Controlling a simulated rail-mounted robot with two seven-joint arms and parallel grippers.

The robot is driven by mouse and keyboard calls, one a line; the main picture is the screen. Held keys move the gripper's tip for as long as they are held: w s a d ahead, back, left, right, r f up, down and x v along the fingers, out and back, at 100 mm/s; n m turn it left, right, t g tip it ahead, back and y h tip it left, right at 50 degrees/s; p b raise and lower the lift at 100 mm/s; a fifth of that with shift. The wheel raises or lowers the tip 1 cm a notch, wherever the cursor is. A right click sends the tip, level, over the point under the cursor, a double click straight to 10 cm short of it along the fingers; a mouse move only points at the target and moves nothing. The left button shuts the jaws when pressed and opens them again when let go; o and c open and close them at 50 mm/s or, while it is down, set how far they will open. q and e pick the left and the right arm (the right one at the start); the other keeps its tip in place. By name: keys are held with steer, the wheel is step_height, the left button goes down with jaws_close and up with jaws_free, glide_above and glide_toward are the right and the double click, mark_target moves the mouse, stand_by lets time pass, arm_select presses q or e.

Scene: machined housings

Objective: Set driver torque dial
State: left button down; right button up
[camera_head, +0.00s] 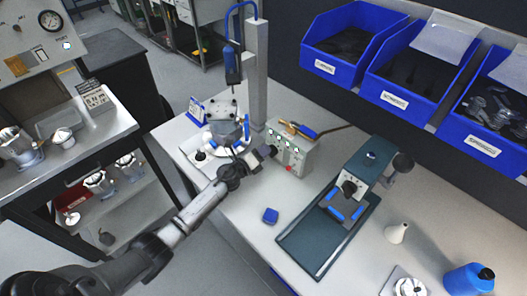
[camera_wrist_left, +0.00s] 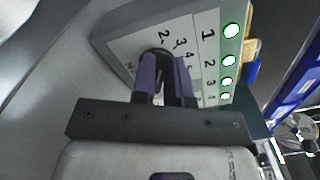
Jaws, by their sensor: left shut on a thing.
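My left gripper (camera_head: 268,152) reaches the left part of the box's front. In the left wrist view the gripper's purple-padded fingers (camera_wrist_left: 165,68) are shut on the dark dial (camera_wrist_left: 155,51), which they mostly hide; its setting cannot be read. The blue driver (camera_head: 232,63) hangs from the upright post. My right gripper is out of view.
A round fixture with a housing (camera_head: 224,125) stands left of the box, close to my arm. A small blue block (camera_head: 270,215) and a dark tray fixture (camera_head: 297,243) are in front. Blue bins (camera_head: 350,62) line the back. Bench around the blue block is clear.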

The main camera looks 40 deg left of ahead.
arm_select(q)
steer(key=c, duration=1.2)
jaws_free()
steer(key=shift+c, duration=0.2)
steer(key=shift+o, duration=0.5)
steer(key=shift+s, duration=0.1)
steer(key=s, duration=0.9)
steer(key=s+a, duration=0.1)
steer(key=s, duration=0.3)
steer(key=shift+s+a+p, duration=0.1)
steer(key=shift+s+p, duration=0.2)
steer(key=shift+p, duration=0.05)
